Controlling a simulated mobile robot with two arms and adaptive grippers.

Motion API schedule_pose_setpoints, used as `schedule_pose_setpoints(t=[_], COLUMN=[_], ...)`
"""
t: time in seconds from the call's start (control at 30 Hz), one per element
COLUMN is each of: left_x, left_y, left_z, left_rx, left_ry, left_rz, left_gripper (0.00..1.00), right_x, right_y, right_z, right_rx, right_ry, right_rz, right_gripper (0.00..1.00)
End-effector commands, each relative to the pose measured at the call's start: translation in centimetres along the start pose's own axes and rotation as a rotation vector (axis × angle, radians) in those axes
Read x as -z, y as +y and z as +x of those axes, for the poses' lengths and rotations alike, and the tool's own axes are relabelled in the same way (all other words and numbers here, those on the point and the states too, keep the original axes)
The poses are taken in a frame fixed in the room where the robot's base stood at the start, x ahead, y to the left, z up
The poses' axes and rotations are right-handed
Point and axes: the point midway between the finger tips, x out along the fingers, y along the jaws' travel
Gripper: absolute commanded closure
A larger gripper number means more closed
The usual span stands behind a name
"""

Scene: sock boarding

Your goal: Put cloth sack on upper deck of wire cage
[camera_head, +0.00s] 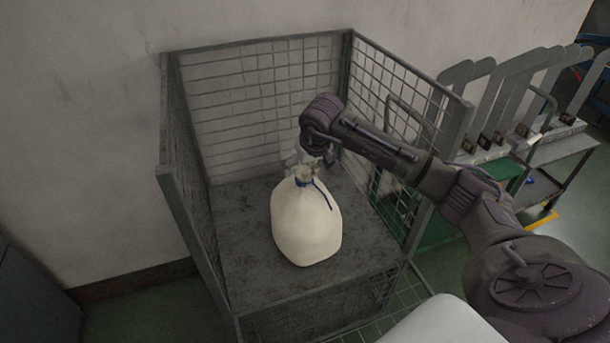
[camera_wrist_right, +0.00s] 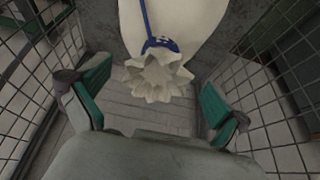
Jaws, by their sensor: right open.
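The cloth sack (camera_head: 306,224) is cream, tied at the neck with a blue cord. It stands upright on the upper deck (camera_head: 240,225) of the wire cage (camera_head: 187,170). My right gripper (camera_head: 309,168) is at the sack's gathered top, in front of the cage's back mesh. In the right wrist view the two green-padded fingers (camera_wrist_right: 150,100) are wide apart, with the sack's ruffled mouth (camera_wrist_right: 158,75) between and beyond them, and no finger visibly touches it. The sack's body (camera_wrist_right: 190,22) shows at the top of that view. My left gripper is not in view.
Mesh walls rise at the left, back and right of the deck; the front side looks open. My right arm reaches over the right wall. A rack of grey sock boards (camera_head: 500,100) stands to the right. Bare deck shows left of the sack.

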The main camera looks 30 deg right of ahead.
Motion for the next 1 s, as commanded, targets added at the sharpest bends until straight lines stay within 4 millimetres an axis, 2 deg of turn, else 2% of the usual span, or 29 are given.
schedule_pose_setpoints(t=[0.2,0.4,1.0], left_x=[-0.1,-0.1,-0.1], left_y=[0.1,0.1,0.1], left_z=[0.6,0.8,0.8], left_rx=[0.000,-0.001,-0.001], left_ry=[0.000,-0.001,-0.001], left_rz=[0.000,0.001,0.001], left_gripper=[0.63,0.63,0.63], right_x=[0.0,0.0,-0.1], right_y=[0.1,0.0,0.0], right_z=[-4.5,-6.8,-7.2], right_rx=[-0.002,-0.001,-0.001], right_ry=[0.004,0.000,-0.001], right_rz=[-0.002,-0.001,-0.001], right_gripper=[0.00,0.00,0.00])
